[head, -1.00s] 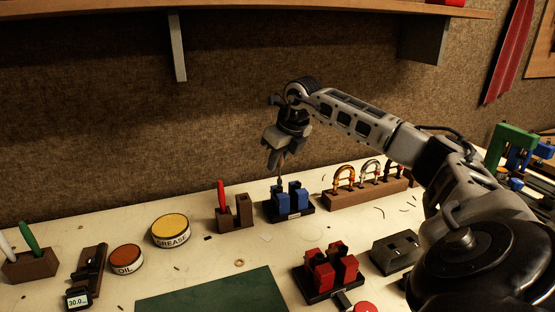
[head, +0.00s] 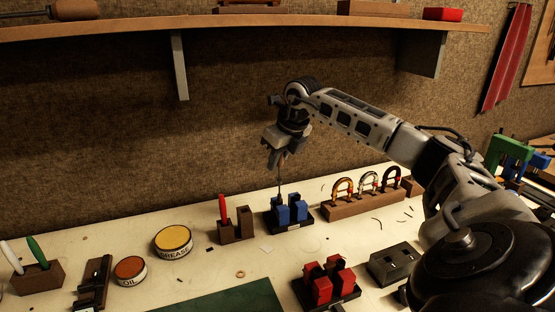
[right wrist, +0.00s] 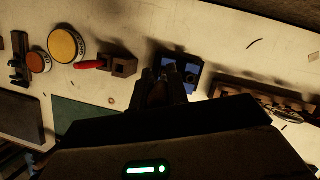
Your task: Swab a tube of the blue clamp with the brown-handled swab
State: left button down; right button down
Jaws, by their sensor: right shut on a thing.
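The blue clamp (head: 298,212) stands on a dark base at the back middle of the table; it also shows in the right wrist view (right wrist: 190,70). My right gripper (head: 276,160) is above its left side, pointing down and shut on the swab. The swab's thin shaft (head: 280,186) runs nearly upright from the fingers to the clamp's back left part. Its handle is largely hidden in the fingers. I cannot tell whether the tip is inside a tube or behind it. In the right wrist view, the gripper (right wrist: 163,85) is dark and beside the clamp. My left gripper is not in view.
A brown holder (head: 240,233) with a red-handled swab (head: 223,208) stands left of the clamp. A rack of padlock-like shackles (head: 365,203) is to the right. A red clamp (head: 320,288) and a grey block (head: 393,265) are in front. Grease (head: 173,240) and oil (head: 130,270) tins are left.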

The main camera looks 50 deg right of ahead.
jog(key=shift+r, duration=2.3)
